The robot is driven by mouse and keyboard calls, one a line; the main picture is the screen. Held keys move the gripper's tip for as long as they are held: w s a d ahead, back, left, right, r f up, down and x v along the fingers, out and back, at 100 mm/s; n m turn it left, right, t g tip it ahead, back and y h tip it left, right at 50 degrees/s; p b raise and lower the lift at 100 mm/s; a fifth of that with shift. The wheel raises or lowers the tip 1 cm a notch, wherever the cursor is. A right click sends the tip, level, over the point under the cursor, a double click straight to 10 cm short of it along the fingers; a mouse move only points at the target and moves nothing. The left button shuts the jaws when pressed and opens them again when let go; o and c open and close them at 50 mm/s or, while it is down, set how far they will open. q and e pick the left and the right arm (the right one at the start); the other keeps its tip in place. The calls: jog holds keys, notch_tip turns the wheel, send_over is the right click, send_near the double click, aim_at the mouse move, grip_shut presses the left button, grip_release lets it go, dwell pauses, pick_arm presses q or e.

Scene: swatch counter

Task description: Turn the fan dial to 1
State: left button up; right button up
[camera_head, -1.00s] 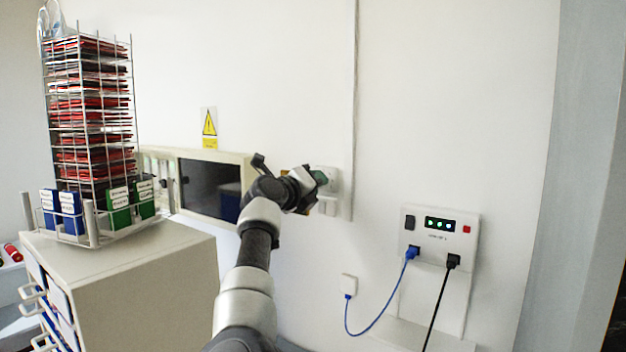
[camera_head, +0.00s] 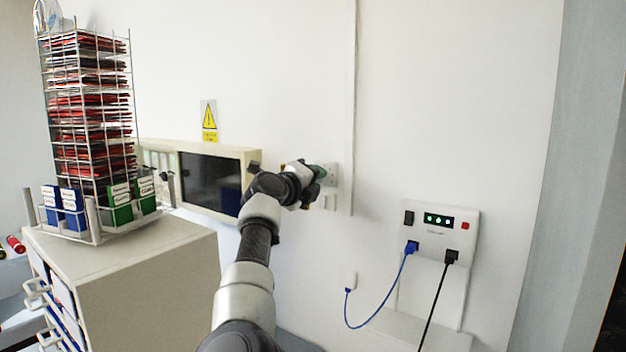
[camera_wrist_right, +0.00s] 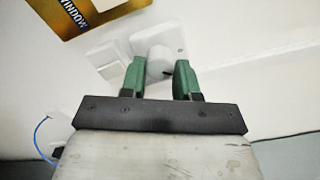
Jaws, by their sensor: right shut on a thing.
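The fan dial (camera_wrist_right: 158,58) is a round white knob on a white square wall plate (camera_wrist_right: 176,36) in the right wrist view. My right gripper (camera_wrist_right: 160,72) has green fingertips, one on each side of the knob, and is shut on it. A short dark mark shows on the knob between the fingers; I cannot read any numbers. In the head view my right gripper (camera_head: 322,172) is at the wall plate (camera_head: 331,173), and the arm hides most of the plate and the knob. My left gripper is not in view.
A white switch plate (camera_wrist_right: 103,58) and a yellow-brown sign (camera_wrist_right: 98,12) are close to the dial. A box with a dark window (camera_head: 210,184) is on the left. A cabinet (camera_head: 130,260) carries a swatch rack (camera_head: 90,120). A wall panel (camera_head: 438,225) with cables is on the right.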

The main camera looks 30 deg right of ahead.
jog(key=o, duration=0.7)
jog(key=shift+d+r, duration=0.1)
jog(key=shift+d, duration=0.05)
jog(key=shift+o, duration=1.1)
jog(key=shift+d, duration=0.15)
jog(key=b+v, duration=0.7)
jog(key=v, duration=0.3)
jog(key=shift+a, duration=0.4)
jog(key=shift+s, duration=0.1)
